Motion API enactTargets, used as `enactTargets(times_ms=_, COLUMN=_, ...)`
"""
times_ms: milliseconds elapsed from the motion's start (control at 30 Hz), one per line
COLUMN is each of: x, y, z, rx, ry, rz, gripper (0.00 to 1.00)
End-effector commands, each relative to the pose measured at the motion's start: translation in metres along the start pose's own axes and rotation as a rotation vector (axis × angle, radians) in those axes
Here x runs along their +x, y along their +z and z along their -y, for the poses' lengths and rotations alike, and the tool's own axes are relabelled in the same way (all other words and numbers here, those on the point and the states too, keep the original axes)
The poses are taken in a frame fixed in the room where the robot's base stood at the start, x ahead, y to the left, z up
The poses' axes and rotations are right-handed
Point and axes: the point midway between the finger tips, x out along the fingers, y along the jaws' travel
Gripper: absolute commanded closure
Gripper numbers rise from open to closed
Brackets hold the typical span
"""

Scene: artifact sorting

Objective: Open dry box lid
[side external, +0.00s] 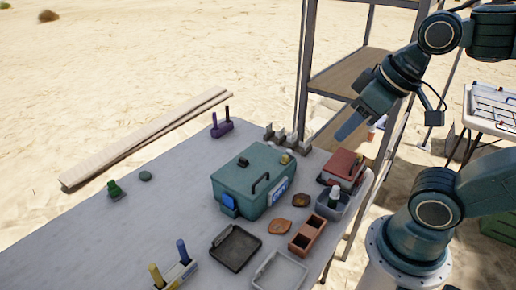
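A teal box (238,188) with a dark lid handle, a blue latch on its front left and a blue-and-white label stands mid-table; it looks like the dry box, though I cannot read the label. Its lid (245,166) is down. My gripper (350,125) is in the air, up and to the right of the box, pointing down and to the left, apart from it. The fingers show from the side, so I cannot tell their opening. I see nothing held in them.
A red case (342,167) and a grey bin (332,204) with a bottle stand right of the box. A black tray (235,247), a brown divided block (307,234) and two brown pieces lie in front. A metal shelf (345,75) rises behind. The table's left part is mostly clear.

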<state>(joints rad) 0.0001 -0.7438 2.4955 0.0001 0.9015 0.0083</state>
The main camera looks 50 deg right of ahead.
Motion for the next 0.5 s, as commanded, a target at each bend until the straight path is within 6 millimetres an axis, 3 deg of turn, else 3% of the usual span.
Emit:
enactTargets(times_ms=267, x=0.004, y=-0.019, z=-0.001, rx=0.119, ry=0.007, rz=0.058, gripper=0.69)
enactTargets(times_ms=500, x=0.015, y=-0.053, z=-0.003, rx=0.332, ry=0.034, rz=0.150, gripper=0.69)
